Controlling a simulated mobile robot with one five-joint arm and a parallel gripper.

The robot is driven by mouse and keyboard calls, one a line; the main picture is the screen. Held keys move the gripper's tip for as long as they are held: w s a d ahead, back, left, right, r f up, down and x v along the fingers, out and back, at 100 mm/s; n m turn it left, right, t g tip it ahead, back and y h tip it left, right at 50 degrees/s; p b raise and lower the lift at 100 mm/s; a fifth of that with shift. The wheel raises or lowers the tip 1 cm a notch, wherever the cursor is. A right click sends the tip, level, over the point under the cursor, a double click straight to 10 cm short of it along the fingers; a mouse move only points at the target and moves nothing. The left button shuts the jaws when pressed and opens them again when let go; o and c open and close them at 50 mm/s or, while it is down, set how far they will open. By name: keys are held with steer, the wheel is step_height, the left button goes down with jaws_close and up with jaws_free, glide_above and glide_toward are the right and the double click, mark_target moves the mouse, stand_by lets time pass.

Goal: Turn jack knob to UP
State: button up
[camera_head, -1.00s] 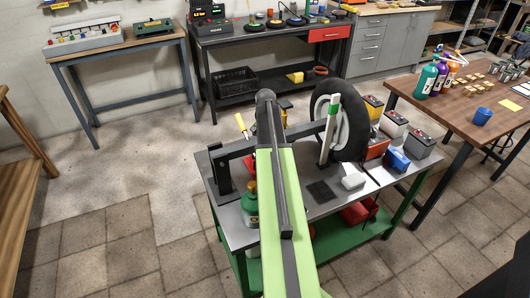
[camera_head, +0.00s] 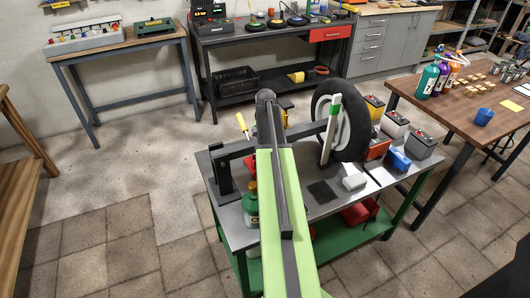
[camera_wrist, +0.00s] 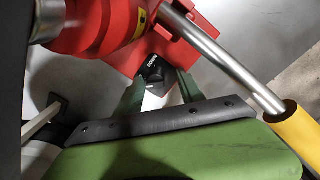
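In the wrist view, a red jack (camera_wrist: 100,25) fills the top, with a sloping steel rod (camera_wrist: 222,58). A small black knob (camera_wrist: 152,72) sits on its red base, with a small dark label with white lettering above it that I cannot read for sure. My gripper (camera_wrist: 159,82) points at the knob, its two dark green fingers spread apart. The knob is at or just beyond the fingertips; I cannot tell whether they touch it.
A grey-topped bench (camera_head: 312,205) with a green lower shelf carries a wheel (camera_head: 341,120) and several batteries. A yellow handle (camera_head: 242,124) sticks up behind my arm. In the wrist view, a yellow grip (camera_wrist: 297,135) is close at the lower right. A wooden table (camera_head: 465,115) stands right.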

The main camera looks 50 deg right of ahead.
steer(key=shift+s+r, duration=0.1)
steer(key=shift+r+p, duration=0.25)
steer(key=shift+p, duration=0.1)
step_height(320, 180, up, 17)
steer(key=p, duration=1.6)
steer(key=shift+w+a+p, duration=0.2)
steer(key=shift+w+p, duration=0.2)
steer(key=shift+f, duration=0.15)
